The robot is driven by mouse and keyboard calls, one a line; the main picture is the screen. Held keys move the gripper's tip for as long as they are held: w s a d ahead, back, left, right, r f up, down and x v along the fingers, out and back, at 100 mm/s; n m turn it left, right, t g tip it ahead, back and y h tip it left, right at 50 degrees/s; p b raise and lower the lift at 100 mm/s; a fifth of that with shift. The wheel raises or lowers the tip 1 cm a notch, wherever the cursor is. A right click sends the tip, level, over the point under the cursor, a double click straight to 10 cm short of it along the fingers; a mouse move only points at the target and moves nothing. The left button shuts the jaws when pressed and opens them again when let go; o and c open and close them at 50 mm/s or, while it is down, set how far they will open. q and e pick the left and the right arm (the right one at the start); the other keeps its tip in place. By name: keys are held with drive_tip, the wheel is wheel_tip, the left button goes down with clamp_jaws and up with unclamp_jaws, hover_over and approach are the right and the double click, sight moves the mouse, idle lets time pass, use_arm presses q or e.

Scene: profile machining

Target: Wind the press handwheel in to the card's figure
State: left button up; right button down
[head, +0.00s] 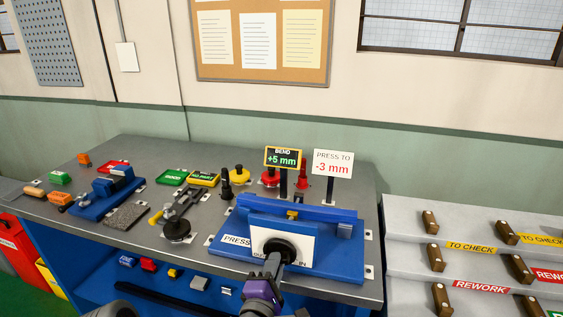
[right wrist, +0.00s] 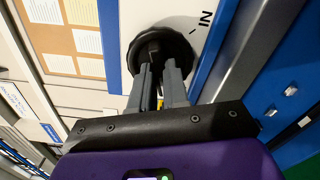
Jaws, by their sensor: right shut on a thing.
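The blue press (head: 235,265) stands at the right of the grey bench. Its black handwheel (head: 272,246) sits on a white front plate marked IN on the right. The card (head: 332,168) on the press reads PRESS TO -3 mm. The bend display (head: 283,157) reads +5 mm. My right gripper (head: 278,262) comes from below to the handwheel and covers part of it. In the right wrist view my right gripper (right wrist: 161,78) is shut on the handwheel (right wrist: 163,45), with its fingers at the hub.
On the bench (head: 140,228) lie a blue vise (head: 105,192), a black-based lever tool (head: 177,228) and several coloured blocks. A sloped grey rack (head: 410,285) with TO CHECK and REWORK labels stands at the right. A blue shelf with small parts lies under the bench.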

drive_tip(key=m+b, duration=0.2)
drive_tip(key=m, duration=0.2)
drive_tip(key=shift+m, duration=0.3)
drive_tip(key=m, duration=0.4)
drive_tip(key=shift+m, duration=0.3)
drive_tip(key=shift+m, duration=1.1)
drive_tip(key=c, duration=1)
unclamp_jaws()
